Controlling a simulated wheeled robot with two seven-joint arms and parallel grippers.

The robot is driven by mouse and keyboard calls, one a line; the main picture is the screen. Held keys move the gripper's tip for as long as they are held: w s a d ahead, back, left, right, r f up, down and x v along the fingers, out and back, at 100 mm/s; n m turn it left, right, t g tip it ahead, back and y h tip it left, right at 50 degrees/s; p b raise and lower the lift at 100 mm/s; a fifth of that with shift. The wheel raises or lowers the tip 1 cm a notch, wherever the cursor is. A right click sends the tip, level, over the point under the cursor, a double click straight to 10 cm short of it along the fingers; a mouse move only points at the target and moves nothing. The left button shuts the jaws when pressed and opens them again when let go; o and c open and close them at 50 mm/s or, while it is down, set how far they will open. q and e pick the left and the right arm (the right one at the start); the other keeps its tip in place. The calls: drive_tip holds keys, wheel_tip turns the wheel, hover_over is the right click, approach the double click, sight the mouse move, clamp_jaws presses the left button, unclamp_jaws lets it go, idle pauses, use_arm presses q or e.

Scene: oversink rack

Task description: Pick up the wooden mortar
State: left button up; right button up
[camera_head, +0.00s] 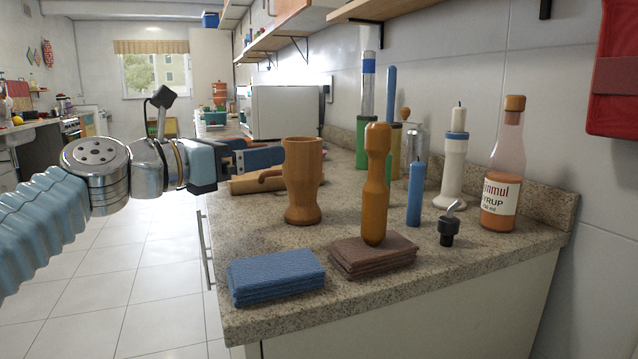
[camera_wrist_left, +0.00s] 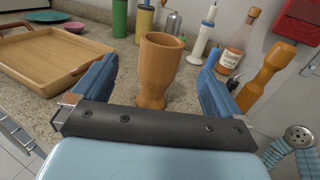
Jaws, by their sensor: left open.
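The wooden mortar (camera_head: 303,182) is a tall brown goblet-shaped cup, standing upright on the granite counter left of the wooden pestle-like piece. In the left wrist view the mortar (camera_wrist_left: 160,68) stands between the two finger lines, its open mouth facing up and its base on the counter. My left gripper (camera_head: 266,157) is open and empty, level, on the mortar's left at about its upper body height. The finger ends reach its left edge in the head view; I cannot tell whether they touch it. My right gripper is not in view.
A wooden tray (camera_wrist_left: 45,62) lies behind the mortar. In front are a blue folded cloth (camera_head: 276,275) and a brown folded cloth (camera_head: 372,257), with the wooden pestle-like piece (camera_head: 376,190) upright on it. A blue candle (camera_head: 415,195), dark pourer (camera_head: 449,230) and syrup bottle (camera_head: 501,180) stand right.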

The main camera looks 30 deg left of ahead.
sight(310, 143)
use_arm(q)
drive_tip(key=x, duration=1.2)
drive_tip(key=shift+w+d+f, duration=0.1)
drive_tip(key=shift+w+d, duration=0.2)
drive_tip(key=shift+c, duration=0.2)
drive_tip(key=c, duration=1.7)
